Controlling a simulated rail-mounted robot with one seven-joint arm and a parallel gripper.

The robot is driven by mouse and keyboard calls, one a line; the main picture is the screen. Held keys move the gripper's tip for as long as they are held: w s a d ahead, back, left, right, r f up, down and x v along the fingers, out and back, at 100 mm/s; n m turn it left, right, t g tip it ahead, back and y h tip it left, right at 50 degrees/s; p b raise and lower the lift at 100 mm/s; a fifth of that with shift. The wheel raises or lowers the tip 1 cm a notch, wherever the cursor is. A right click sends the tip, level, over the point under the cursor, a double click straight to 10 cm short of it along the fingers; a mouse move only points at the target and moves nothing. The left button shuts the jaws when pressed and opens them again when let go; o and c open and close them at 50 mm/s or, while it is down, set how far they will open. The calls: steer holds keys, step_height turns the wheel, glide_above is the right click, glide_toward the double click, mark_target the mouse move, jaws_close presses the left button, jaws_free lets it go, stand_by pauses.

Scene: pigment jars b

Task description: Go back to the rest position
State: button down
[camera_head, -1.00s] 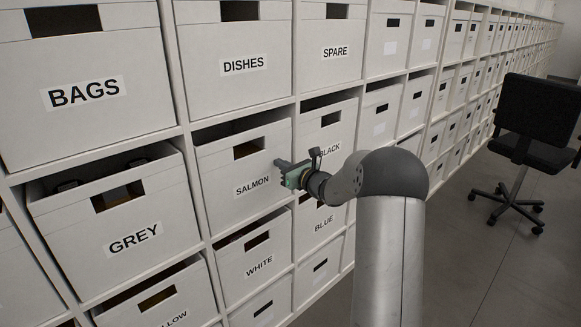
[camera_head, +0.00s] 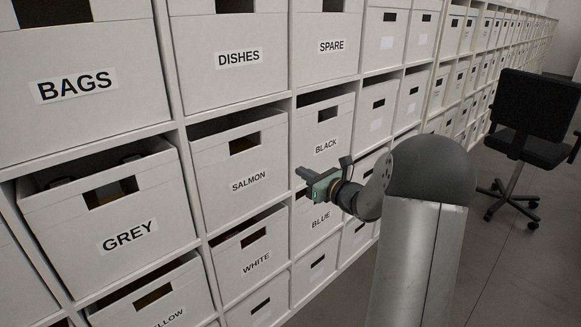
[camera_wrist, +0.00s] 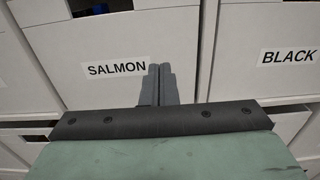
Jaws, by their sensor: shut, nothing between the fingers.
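My gripper (camera_head: 302,180) is in front of the shelf, to the right of the SALMON label in the head view. Its fingers are together with nothing between them. In the wrist view the closed fingers (camera_wrist: 158,84) point at the shelf front, just right of the SALMON label. The SALMON box (camera_head: 215,165) sits in its compartment and looks slightly pulled out or tilted. The BLACK box (camera_head: 335,118) is to its right, and it also shows in the wrist view (camera_wrist: 270,85). My gripper appears apart from both boxes, though the exact gap is hard to tell.
Labelled boxes fill the shelf: GREY (camera_head: 70,235), WHITE (camera_head: 232,250), BLUE (camera_head: 332,235), BAGS (camera_head: 110,40), DISHES (camera_head: 205,75), and SPARE (camera_head: 312,65). A black office chair (camera_head: 535,115) stands on the right. The grey floor (camera_head: 490,270) between is clear.

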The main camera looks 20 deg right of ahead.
steer(key=s+a+r+n+g+y+p, duration=0.1)
steer(key=s+a+n+g+y+p, duration=0.15)
steer(key=s+a+n+g, duration=0.7)
steer(key=s+a+r+n+g+y+p, duration=0.2)
steer(key=s+a+n+p, duration=0.35)
steer(key=a, duration=0.85)
steer(key=s+d+r+n+g+h+p, duration=0.1)
steer(key=s+n+g+h+p, duration=0.4)
steer(key=s+n+h, duration=0.5)
steer(key=s+d+n, duration=0.1)
steer(key=s+n, duration=0.6)
steer(key=s, duration=0.4)
steer(key=shift+s+d+r+p, duration=0.15)
steer(key=shift+r+p, duration=0.1)
steer(key=shift+p, duration=0.05)
